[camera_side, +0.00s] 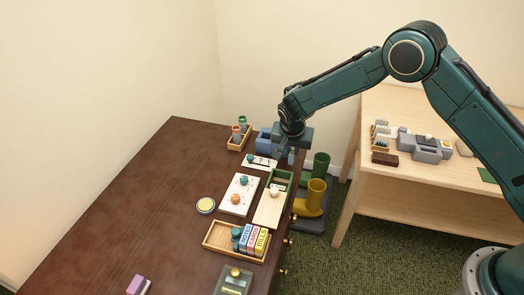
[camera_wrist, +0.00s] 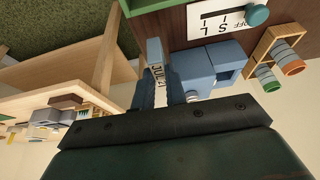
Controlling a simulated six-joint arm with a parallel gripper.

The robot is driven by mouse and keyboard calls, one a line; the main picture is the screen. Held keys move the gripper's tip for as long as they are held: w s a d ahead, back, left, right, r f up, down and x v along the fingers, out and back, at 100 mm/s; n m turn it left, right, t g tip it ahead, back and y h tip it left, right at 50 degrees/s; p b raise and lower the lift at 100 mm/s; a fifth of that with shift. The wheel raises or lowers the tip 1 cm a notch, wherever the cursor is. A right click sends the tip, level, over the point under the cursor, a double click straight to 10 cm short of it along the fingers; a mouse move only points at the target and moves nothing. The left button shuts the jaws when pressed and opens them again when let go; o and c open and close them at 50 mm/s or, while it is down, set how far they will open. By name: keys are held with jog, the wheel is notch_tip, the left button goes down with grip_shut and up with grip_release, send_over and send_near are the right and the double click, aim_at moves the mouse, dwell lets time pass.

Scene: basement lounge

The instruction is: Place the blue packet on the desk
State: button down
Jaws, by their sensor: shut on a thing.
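My gripper (camera_side: 289,148) is at the far right edge of the dark brown desk (camera_side: 130,200), near the blue open holder (camera_side: 264,140). It is shut on a narrow blue packet (camera_wrist: 154,50), which has a white band with dark print in the wrist view. The packet's lower end shows small below the jaws in the side view (camera_side: 291,158). It appears held up, clear of the desk top. The blue holder is beside it in the wrist view (camera_wrist: 212,65).
A switch plate (camera_side: 260,162), a white knob panel (camera_side: 238,195), a green-edged tray (camera_side: 271,203) and a wooden tray of boxes (camera_side: 222,238) line the desk's right side. Boots (camera_side: 313,195) stand beside it. The desk's left is mostly clear. A pale table (camera_side: 430,183) stands right.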

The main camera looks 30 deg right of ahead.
aim_at(291, 159)
jog(key=shift+f, duration=0.1)
jog(key=shift+f, duration=2.1)
jog(key=shift+f, duration=0.15)
jog(key=c, duration=1.4)
grip_release()
jog(key=shift+c, duration=0.2)
jog(key=v, duration=1.2)
jog(key=shift+r, duration=0.2)
